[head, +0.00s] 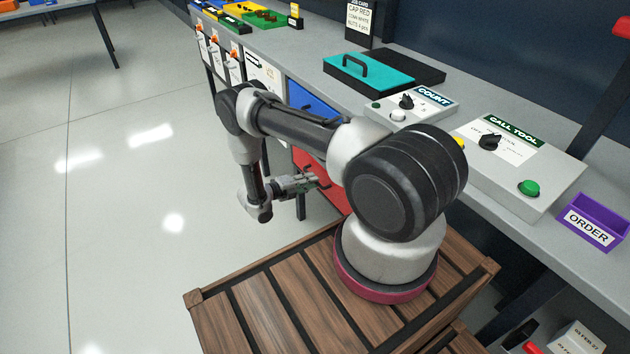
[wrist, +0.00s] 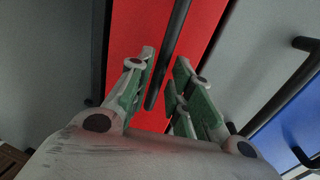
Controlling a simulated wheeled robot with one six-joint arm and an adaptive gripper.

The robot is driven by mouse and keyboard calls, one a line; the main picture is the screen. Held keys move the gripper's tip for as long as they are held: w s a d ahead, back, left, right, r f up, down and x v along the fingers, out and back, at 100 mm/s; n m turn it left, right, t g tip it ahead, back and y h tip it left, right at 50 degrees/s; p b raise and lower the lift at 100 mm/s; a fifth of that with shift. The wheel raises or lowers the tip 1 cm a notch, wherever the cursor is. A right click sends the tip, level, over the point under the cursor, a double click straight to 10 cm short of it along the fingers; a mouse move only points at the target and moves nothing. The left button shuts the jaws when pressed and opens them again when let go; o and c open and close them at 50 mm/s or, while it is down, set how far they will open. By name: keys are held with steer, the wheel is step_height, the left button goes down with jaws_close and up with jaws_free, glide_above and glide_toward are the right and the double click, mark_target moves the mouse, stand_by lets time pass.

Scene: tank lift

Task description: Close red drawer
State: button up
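The red drawer (head: 336,198) is under the workbench, partly hidden behind my arm and gripper in the head view. Its red front fills the middle of the wrist view (wrist: 207,32), with a long black bar handle (wrist: 172,55) across it. My gripper (head: 322,179) is at the drawer front. In the wrist view my gripper (wrist: 165,60) is open, its green-padded fingers apart. The handle runs through the gap between them in the picture; I cannot tell whether either finger touches it. How far the drawer stands out is not clear.
A blue drawer (head: 309,101) is beside the red one; it shows in the wrist view (wrist: 293,125) with black handles near it. The bench top above carries a teal lid (head: 370,72), a count box (head: 412,103) and a call-tool box (head: 515,165). Open floor lies left.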

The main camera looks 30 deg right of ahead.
steer(key=v, duration=0.9)
